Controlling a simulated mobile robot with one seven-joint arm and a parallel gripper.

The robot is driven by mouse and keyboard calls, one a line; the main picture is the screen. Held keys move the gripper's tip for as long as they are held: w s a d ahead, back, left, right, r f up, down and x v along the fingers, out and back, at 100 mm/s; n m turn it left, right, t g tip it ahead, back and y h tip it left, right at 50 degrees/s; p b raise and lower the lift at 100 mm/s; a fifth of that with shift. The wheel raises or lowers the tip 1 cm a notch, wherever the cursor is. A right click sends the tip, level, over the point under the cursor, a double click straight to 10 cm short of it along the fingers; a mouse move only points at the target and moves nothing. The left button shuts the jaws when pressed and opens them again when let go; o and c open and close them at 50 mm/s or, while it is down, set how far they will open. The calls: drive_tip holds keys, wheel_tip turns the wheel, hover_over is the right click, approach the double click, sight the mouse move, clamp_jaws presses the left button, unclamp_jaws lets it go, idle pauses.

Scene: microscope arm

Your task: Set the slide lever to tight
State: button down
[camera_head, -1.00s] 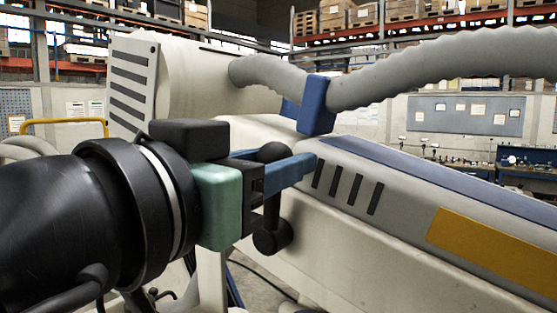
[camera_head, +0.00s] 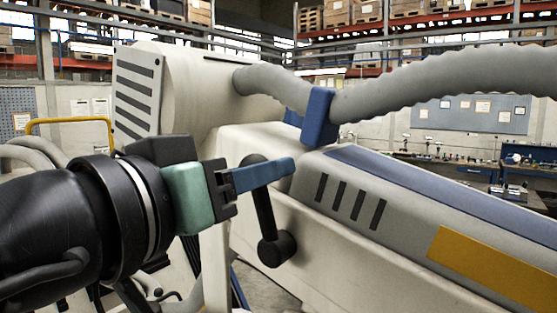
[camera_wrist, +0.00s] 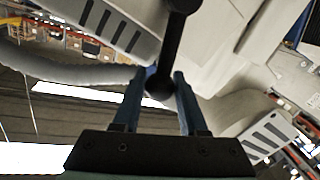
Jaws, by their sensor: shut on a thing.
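The slide lever (camera_head: 265,215) is a black bar with a round knob at each end, beside the pale microscope arm (camera_head: 345,235). In the head view it leans, its upper knob left of its lower one. My gripper (camera_head: 283,169) reaches in from the left with blue fingers and is shut on the lever near its upper knob. The near finger hides part of the bar there. In the wrist view the lever (camera_wrist: 172,42) runs down from the top edge, and its knob sits between the two fingers of my gripper (camera_wrist: 165,75).
A grey corrugated hose (camera_head: 440,90) passes above through a blue clip (camera_head: 318,115). A slotted pale housing (camera_head: 195,95) stands behind my gripper. The arm's slotted cover (camera_head: 350,200) lies close to the right of the fingertips. Workbenches and shelves are far behind.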

drive_tip(key=shift+w+a+f+n+g+p, duration=0.15)
drive_tip(key=shift+w+a+f+n+p, duration=0.45)
drive_tip(key=shift+n, duration=0.55)
drive_tip(key=shift+w+a+f+n+g+p, duration=0.25)
drive_tip(key=shift+w+a+n+p, duration=0.2)
drive_tip(key=shift+a+n+p, duration=0.55)
drive_tip(key=shift+w+a+f+n+g+p, duration=0.1)
drive_tip(key=shift+w+a+f+n+p, duration=0.4)
drive_tip(key=shift+n, duration=0.85)
drive_tip(key=shift+c, duration=2.3)
unclamp_jaws()
drive_tip(key=shift+r, duration=0.1)
drive_tip(key=b+v, duration=0.5)
drive_tip(key=v, duration=0.8)
